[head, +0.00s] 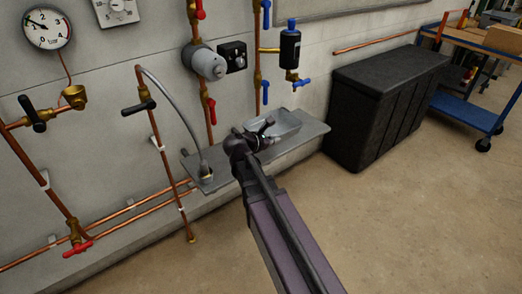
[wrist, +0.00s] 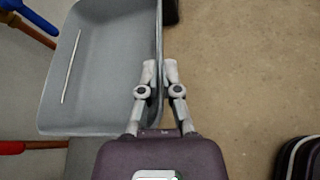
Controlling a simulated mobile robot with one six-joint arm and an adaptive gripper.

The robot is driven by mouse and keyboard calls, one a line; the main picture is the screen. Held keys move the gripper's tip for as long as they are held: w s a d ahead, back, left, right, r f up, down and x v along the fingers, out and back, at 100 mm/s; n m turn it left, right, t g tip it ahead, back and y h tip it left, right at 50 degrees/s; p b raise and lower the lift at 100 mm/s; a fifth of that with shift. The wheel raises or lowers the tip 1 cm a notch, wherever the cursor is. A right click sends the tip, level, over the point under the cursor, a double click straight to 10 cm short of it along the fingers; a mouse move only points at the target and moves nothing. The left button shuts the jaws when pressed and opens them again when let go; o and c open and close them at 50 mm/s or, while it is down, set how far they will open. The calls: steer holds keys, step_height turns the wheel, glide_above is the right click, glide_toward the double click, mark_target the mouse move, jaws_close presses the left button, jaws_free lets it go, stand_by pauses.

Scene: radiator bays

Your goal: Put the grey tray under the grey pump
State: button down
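The grey tray (head: 284,124) is at the right part of a grey wall shelf in the head view; I cannot tell whether it rests there or is slightly raised. The wrist view shows the tray (wrist: 110,60) large, with a thin pale line inside. My gripper (wrist: 160,72) has one finger on each side of the tray's right wall and looks closed on it. In the head view my gripper (head: 262,128) partly covers the tray's near left end. The grey pump (head: 206,63) is on a copper pipe on the wall, left of and above the tray.
The shelf (head: 222,172) has bare room left of the tray, with a grey hose (head: 180,108) ending at its left end. A black filter (head: 290,48) hangs above the tray. A black chest (head: 380,100) stands right. Red and blue valve levers project from the pipes.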

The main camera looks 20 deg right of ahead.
step_height(320, 180, down, 10)
steer(key=s+a+b, duration=0.1)
steer(key=a+b, duration=0.1)
steer(key=b, duration=0.7)
steer(key=shift+f, duration=0.15)
steer(key=shift+a, duration=0.1)
steer(key=b, duration=0.2)
glide_above(261, 155)
steer(key=shift+f, duration=0.7)
steer(key=shift+s+f, duration=0.1)
steer(key=shift+f+b, duration=1.7)
steer(key=shift+f, duration=0.1)
steer(key=c, duration=0.8)
jaws_free()
